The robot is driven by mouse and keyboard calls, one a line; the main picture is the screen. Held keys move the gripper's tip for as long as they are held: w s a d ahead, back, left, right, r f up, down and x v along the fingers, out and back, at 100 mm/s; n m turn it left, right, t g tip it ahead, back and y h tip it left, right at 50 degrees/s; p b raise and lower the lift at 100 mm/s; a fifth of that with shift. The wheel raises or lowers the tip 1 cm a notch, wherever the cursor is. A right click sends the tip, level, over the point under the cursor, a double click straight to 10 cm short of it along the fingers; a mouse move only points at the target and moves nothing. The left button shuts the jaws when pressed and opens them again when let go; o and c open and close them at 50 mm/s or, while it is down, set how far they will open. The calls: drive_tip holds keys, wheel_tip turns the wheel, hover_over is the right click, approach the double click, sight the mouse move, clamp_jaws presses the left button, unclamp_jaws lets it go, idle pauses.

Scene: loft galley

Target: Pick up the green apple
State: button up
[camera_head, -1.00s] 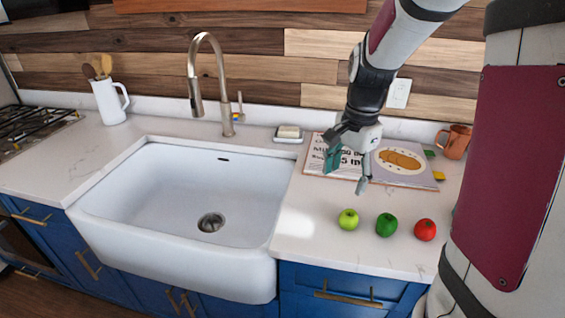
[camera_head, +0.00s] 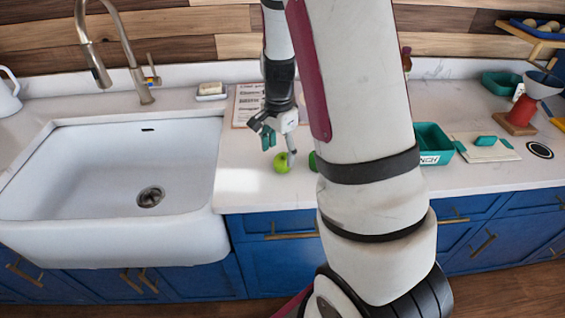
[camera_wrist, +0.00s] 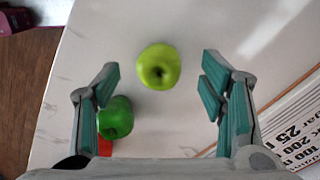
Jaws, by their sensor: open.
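The green apple (camera_head: 283,163) is light yellow-green and sits on the white counter to the right of the sink. In the wrist view the apple (camera_wrist: 158,66) lies in the gap between the fingers, towards their tips, with its dark stem hollow facing the camera. My gripper (camera_head: 279,148) is open and empty, pointing down just above the apple. In the wrist view its teal-padded fingers (camera_wrist: 160,80) stand apart on both sides, with no clear contact.
A printed board (camera_wrist: 295,125) lies to the right. The sink (camera_head: 110,170) is left of the apple; a teal bin (camera_head: 433,140) stands further right.

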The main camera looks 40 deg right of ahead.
sight(282, 157)
drive_tip(key=shift+d+f, duration=0.2)
drive_tip(key=shift+f, duration=0.95)
drive_tip(key=shift+d+f, duration=0.15)
drive_tip(key=shift+f, duration=1)
drive_tip(key=c, duration=1.3)
